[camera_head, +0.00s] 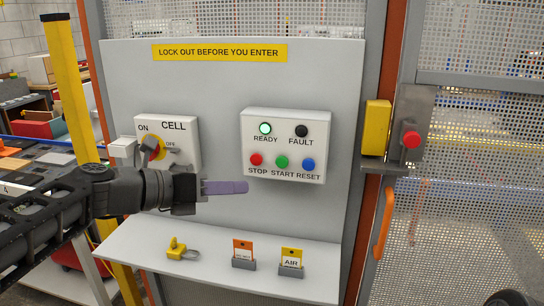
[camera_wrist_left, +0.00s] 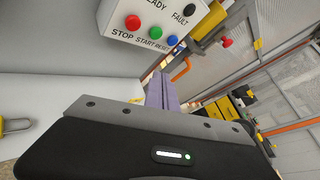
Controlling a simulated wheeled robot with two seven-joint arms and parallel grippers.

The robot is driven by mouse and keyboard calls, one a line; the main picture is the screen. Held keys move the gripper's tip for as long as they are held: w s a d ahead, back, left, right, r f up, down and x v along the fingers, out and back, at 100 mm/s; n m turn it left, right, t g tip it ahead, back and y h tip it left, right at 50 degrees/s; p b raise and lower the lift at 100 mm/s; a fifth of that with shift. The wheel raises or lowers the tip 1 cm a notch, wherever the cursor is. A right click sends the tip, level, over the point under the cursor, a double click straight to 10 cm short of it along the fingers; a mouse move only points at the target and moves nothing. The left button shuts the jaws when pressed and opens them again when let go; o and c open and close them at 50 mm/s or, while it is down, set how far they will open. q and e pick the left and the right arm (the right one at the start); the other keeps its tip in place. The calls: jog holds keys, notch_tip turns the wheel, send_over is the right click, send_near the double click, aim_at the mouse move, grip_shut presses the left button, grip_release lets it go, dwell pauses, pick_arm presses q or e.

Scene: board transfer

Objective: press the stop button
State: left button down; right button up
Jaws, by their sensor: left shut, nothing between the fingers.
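The red STOP button (camera_head: 256,159) is the left one in the lower row of the white control box (camera_head: 287,119) on the grey panel. The green START button (camera_head: 281,162) and blue RESET button (camera_head: 308,165) are beside it. The READY lamp (camera_head: 265,128) glows green and the FAULT lamp (camera_head: 301,131) is dark. My left gripper (camera_head: 243,187) is shut and empty, its purple fingertips below and left of the STOP button in the head view. In the left wrist view the STOP button (camera_wrist_left: 133,22) shows above the fingers (camera_wrist_left: 161,90), apart from them. My right gripper is not in view.
A CELL switch box (camera_head: 168,140) with a yellow and red rotary switch is at left. A shelf (camera_head: 220,262) below holds a yellow padlock (camera_head: 176,247) and two tags. A yellow door unit (camera_head: 376,128) and a red knob (camera_head: 411,139) are at right.

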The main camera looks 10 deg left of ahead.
aim_at(257, 159)
pick_arm(q)
jog(key=shift+w, duration=0.1)
dwell(0.3)
jog(key=shift+w+d+p, duration=0.15)
jog(key=shift+w+p, duration=0.75)
jog(key=shift+w, duration=1.25)
jog(key=shift+w+d+p, duration=0.1)
jog(key=shift+w+p, duration=0.75)
jog(key=shift+w, duration=1.3)
jog(key=shift+w+p, duration=0.4)
jog(key=shift+p, duration=0.15)
